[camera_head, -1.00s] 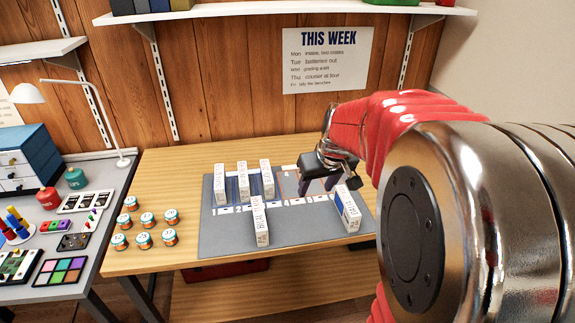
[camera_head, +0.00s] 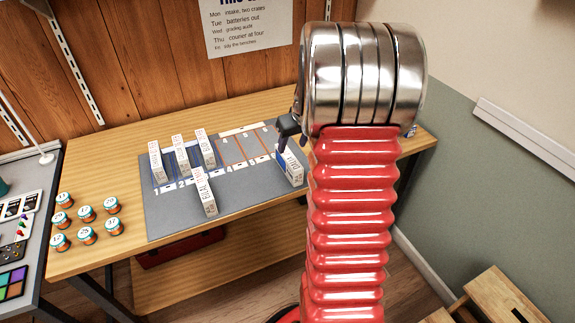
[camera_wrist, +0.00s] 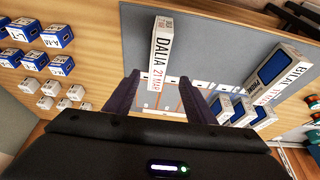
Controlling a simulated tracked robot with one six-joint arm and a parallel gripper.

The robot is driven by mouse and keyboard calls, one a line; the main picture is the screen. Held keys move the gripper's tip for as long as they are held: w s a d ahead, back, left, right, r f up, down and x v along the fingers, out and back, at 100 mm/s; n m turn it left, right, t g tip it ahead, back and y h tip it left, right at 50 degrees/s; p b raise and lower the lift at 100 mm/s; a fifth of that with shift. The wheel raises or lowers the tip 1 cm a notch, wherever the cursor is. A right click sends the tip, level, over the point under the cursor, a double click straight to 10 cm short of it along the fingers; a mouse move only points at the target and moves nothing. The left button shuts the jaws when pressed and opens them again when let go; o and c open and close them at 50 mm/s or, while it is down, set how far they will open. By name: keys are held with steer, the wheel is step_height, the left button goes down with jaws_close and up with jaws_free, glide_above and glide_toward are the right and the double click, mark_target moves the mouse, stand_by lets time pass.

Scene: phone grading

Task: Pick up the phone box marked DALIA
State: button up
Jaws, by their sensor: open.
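The phone box marked DALIA (camera_head: 291,167) is white with a blue side and stands near the right end of the grey mat (camera_head: 235,188) in the head view. It also shows in the wrist view (camera_wrist: 161,48), its label facing the camera. My gripper (camera_wrist: 165,88) is open and empty. In the wrist view its two dark fingers stand on either side of the line of the box's lower end; I cannot tell how far apart in depth they are. In the head view my arm hides most of my gripper, beside the box.
A BILAL box (camera_head: 205,190) stands left of the DALIA box on the mat, with several white boxes (camera_head: 181,155) behind it. Numbered slots are marked on the mat. Several small jars (camera_head: 87,214) stand at the left. Blue boxes (camera_wrist: 58,36) show in the wrist view.

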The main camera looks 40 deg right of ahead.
mark_target(288, 157)
steer(key=x, duration=0.7)
steer(key=shift+w+f, duration=0.15)
steer(key=shift+f, duration=0.15)
steer(key=shift+w+d+f, duration=0.1)
steer(key=shift+w+f, duration=0.05)
steer(key=shift+f, duration=0.25)
steer(key=shift+d+x, duration=0.1)
steer(key=shift+x, duration=1.2)
steer(key=shift+d+x, duration=0.15)
steer(key=shift+x, duration=1.2)
steer(key=shift+c, duration=0.3)
steer(key=shift+r, duration=0.1)
jaws_close()
